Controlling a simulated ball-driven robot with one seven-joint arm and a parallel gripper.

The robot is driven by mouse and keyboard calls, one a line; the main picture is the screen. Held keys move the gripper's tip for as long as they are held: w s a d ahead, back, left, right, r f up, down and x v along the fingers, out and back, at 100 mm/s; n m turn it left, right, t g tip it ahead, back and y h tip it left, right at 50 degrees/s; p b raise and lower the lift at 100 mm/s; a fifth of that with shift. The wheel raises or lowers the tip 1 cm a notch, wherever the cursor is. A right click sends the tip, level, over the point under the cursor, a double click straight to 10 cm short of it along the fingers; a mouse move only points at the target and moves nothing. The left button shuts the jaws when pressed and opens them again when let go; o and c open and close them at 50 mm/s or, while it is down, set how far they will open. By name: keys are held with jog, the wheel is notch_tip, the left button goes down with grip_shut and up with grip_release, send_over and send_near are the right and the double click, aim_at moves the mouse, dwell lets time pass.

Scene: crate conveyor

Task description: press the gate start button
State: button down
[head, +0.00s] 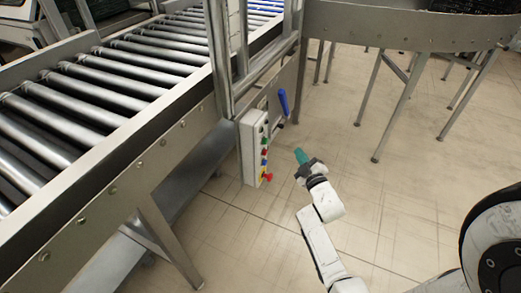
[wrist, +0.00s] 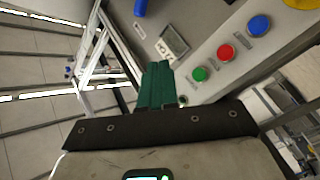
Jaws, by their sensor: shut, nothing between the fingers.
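A pale control box (head: 249,150) hangs on the side of the conveyor frame. Its face carries a column of coloured buttons, and none has a label I can read as gate start. The wrist view shows a green button (wrist: 199,74), a red button (wrist: 226,52) and a blue button (wrist: 259,26) in a row. My gripper (head: 301,156) has teal fingers and is shut and empty, to the right of the box and apart from it. In the wrist view the gripper (wrist: 157,68) points forward, with its fingertips left of the green button.
A blue-handled lever (head: 283,102) sticks out just above and right of the box. A red mushroom knob (head: 268,177) juts from the box's lower end. The roller conveyor (head: 84,171) runs along the left. A curved conveyor (head: 380,28) stands at the back right. Open floor lies right of the box.

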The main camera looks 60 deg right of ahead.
aim_at(266, 141)
jog(key=shift+s+a, duration=0.1)
dwell(0.3)
jog(key=w+b, duration=0.2)
jog(key=w, duration=0.6)
jog(key=shift+w+a+b, duration=0.35)
jog(key=shift+w, duration=0.05)
dwell(0.3)
jog(key=shift+w+r, duration=0.1)
jog(key=shift+w, duration=0.05)
dwell(1.6)
jog(key=shift+w+p, duration=0.3)
jog(key=shift+p, duration=0.25)
